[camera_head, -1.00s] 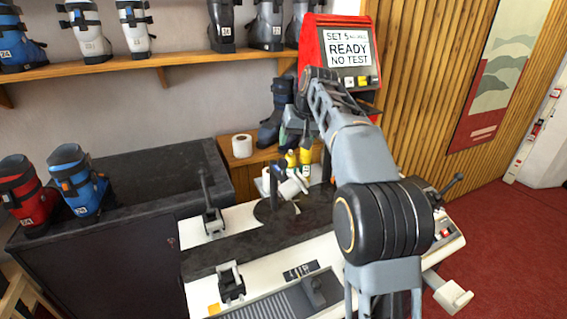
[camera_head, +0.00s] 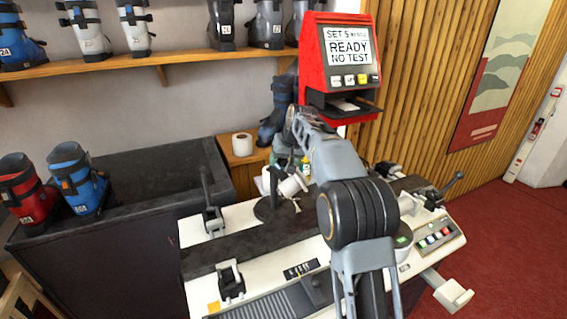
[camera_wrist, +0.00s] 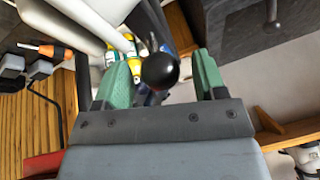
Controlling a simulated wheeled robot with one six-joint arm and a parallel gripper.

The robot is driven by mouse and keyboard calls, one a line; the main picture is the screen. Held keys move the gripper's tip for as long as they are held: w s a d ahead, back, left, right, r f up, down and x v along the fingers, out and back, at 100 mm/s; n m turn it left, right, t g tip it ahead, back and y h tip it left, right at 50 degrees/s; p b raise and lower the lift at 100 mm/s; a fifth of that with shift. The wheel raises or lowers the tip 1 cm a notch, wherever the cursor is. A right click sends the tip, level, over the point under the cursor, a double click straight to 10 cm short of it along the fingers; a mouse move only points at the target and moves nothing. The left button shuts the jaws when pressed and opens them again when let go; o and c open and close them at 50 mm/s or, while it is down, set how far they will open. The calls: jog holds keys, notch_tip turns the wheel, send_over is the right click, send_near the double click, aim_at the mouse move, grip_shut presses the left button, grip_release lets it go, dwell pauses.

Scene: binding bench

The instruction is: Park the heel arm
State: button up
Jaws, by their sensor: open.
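A round black knob (camera_wrist: 160,70) shows in the wrist view, between the green-padded fingers of my gripper (camera_wrist: 162,78). The gripper is open, and I see no grip on the knob; its depth against the fingertips is hard to judge. I cannot tell for sure that this knob belongs to the heel arm. My gripper is mostly hidden behind my arm there.
A red test machine (camera_head: 340,60) reading "READY NO TEST" stands behind. Lever clamps (camera_head: 213,218) stand on the bench's left and right (camera_head: 432,197). Yellow-labelled bottles (camera_wrist: 125,68) and an orange-handled screwdriver (camera_wrist: 45,48) are near the gripper. Boots (camera_head: 77,180) stand left.

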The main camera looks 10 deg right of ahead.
jog(key=shift+w+a+f, duration=0.15)
jog(key=shift+w+f, duration=0.1)
jog(key=shift+f, duration=0.3)
jog(key=c, duration=1.2)
